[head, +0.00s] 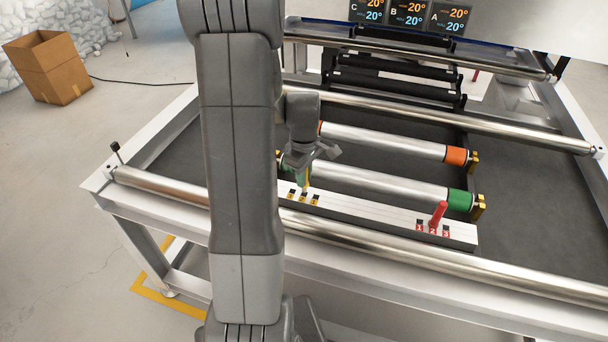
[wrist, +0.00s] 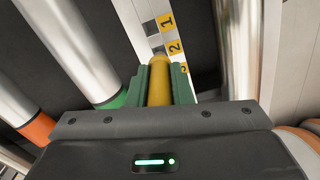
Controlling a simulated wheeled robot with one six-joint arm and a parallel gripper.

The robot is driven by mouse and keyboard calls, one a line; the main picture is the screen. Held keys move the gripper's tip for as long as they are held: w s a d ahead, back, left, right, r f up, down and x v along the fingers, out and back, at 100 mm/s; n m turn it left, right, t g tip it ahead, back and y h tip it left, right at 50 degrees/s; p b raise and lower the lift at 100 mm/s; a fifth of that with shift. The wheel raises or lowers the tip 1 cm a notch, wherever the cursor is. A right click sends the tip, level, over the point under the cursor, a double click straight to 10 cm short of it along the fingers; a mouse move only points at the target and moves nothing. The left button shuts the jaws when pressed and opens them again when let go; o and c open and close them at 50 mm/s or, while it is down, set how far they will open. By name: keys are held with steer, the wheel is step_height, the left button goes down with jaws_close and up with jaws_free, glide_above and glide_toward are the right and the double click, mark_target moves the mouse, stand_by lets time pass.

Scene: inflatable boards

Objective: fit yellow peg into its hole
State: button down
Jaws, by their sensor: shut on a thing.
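My gripper (head: 304,176) is shut on the yellow peg (wrist: 160,82), with its green fingers (wrist: 181,84) on either side of it. The peg points down towards the white board (head: 370,219), over its yellow-labelled holes. In the wrist view the peg's tip is close to the hole beside the yellow label 2 (wrist: 175,47). The hole beside label 1 (wrist: 166,22) is bare. I cannot tell whether the tip is above the hole or inside it. In the head view the peg shows as a small yellow piece (head: 306,185) below the gripper.
A red peg (head: 438,214) stands tilted in the red-labelled holes at the board's right end. Behind the board lie rollers with a green end (head: 461,200) and an orange end (head: 457,155). A long front roller (head: 400,248) runs along the near edge.

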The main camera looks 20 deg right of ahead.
steer(key=shift+f+b, duration=1.55)
steer(key=shift+f, duration=0.45)
steer(key=c, duration=1.2)
jaws_free()
steer(key=shift+r, duration=0.1)
step_height(320, 180, up, 14)
steer(key=shift+f+p, duration=0.1)
steer(key=shift+p, duration=0.2)
steer(key=shift+f, duration=0.1)
step_height(320, 180, down, 14)
steer(key=shift+r, duration=0.5)
